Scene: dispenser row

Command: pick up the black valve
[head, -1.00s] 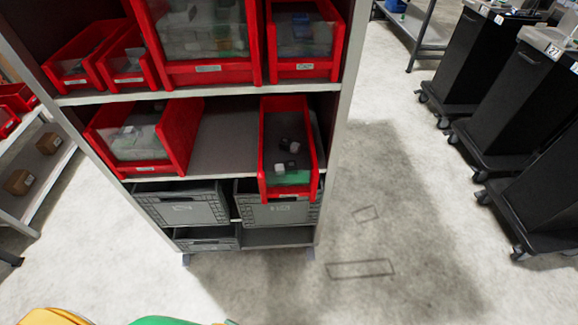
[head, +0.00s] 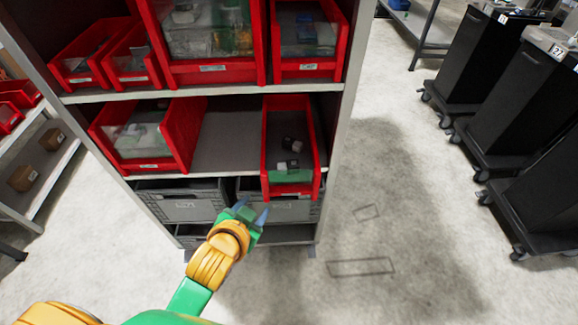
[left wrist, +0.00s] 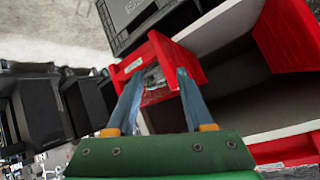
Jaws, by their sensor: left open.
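A red bin (head: 266,150) sticks out from the middle shelf at the right and holds a few small pieces. A small black piece (head: 288,142), perhaps the black valve, lies inside beside grey and whitish pieces; its exact shape is too small to tell. My left gripper (head: 252,209) is open and empty, just below and left of the bin's front end. In the left wrist view the two blue fingers (left wrist: 160,74) stand apart, with a red bin (left wrist: 190,52) beyond them; I cannot make out the black piece there. My right gripper is not in view.
Another red bin (head: 178,130) sits on the same shelf at the left, with bare shelf (head: 226,145) between. More red bins (head: 308,67) fill the shelf above. Grey crates (head: 180,203) stand below. The floor right of the rack is clear up to black wheeled units (head: 525,95).

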